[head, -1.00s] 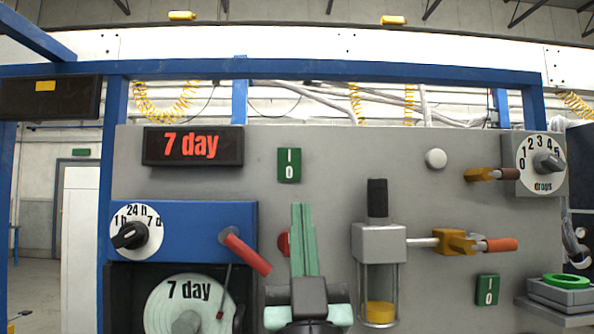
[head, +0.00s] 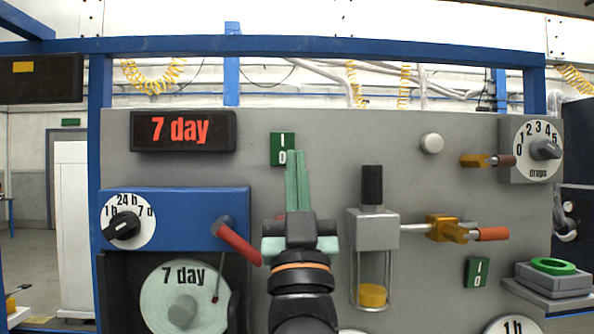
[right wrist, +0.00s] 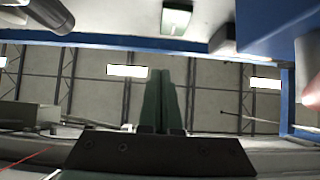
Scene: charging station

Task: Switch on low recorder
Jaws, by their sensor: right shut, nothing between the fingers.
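A green I/O switch (head: 282,145) is on the grey panel (head: 330,130), right of the "7 day" display (head: 183,131). A second green I/O switch (head: 477,272) is lower right, left of a small shelf. A dial marked "1 h" (head: 513,326) is cut off at the bottom edge. My right gripper (head: 298,153) is shut and empty, its green fingers pointing up. In the head view its tips overlap the upper switch's lower right; contact cannot be told. The right wrist view shows the fingers (right wrist: 163,75) below a green switch (right wrist: 176,18), with a visible gap. My left gripper is out of view.
A blue recorder (head: 185,205) with a black selector knob, red lever (head: 238,247) and "7 day" disc (head: 183,296) is left of my arm. A glass cylinder fixture (head: 372,230) and orange-handled valve (head: 455,230) are to the right.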

